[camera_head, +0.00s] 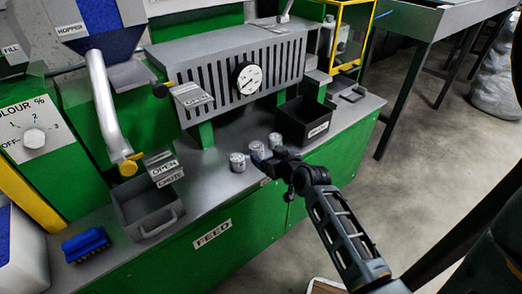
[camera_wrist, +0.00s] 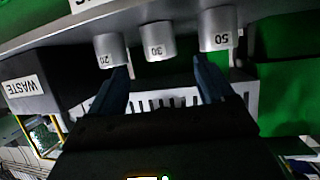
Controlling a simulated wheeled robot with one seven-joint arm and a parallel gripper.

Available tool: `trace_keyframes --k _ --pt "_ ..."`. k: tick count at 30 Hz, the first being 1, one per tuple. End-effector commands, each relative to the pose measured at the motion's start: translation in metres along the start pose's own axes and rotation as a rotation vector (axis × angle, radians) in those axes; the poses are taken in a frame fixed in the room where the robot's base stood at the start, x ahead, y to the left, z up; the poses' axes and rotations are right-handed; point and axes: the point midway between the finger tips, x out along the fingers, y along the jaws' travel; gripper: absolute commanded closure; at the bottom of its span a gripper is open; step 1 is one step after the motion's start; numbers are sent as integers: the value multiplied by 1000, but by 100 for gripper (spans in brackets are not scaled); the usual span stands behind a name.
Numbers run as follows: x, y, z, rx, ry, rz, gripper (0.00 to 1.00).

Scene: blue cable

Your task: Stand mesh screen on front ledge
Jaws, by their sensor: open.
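Three small grey metal cylinders, seemingly mesh screens, stand in a row on the grey front ledge (camera_head: 205,187). In the wrist view their labels read 20 (camera_wrist: 109,50), 30 (camera_wrist: 156,42) and 50 (camera_wrist: 219,30), upside down. In the head view they are the right one (camera_head: 275,140), the middle one (camera_head: 257,148) and the left one (camera_head: 237,162). My gripper (camera_head: 268,159) is at the ledge's front edge, close to the middle cylinder. In the wrist view the blue fingers (camera_wrist: 158,68) are apart and empty, with the 30 cylinder beyond the gap between them.
A black waste bin (camera_head: 303,121) stands right of the cylinders. A slotted grey housing with a dial (camera_head: 248,78) is behind them. A grey chute drawer (camera_head: 151,213) and a blue brush-like block (camera_head: 86,244) are on the left. The ledge between drawer and cylinders is clear.

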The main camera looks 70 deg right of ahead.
Motion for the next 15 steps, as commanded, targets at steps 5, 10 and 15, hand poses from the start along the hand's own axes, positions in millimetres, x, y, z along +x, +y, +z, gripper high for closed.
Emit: trace_keyframes --k 5,10,15 --pt "-28 -1 0 -1 0 -1 19" --pt "-40 0 0 0 0 -1 19" --pt "-46 -4 2 -4 -1 -6 19"
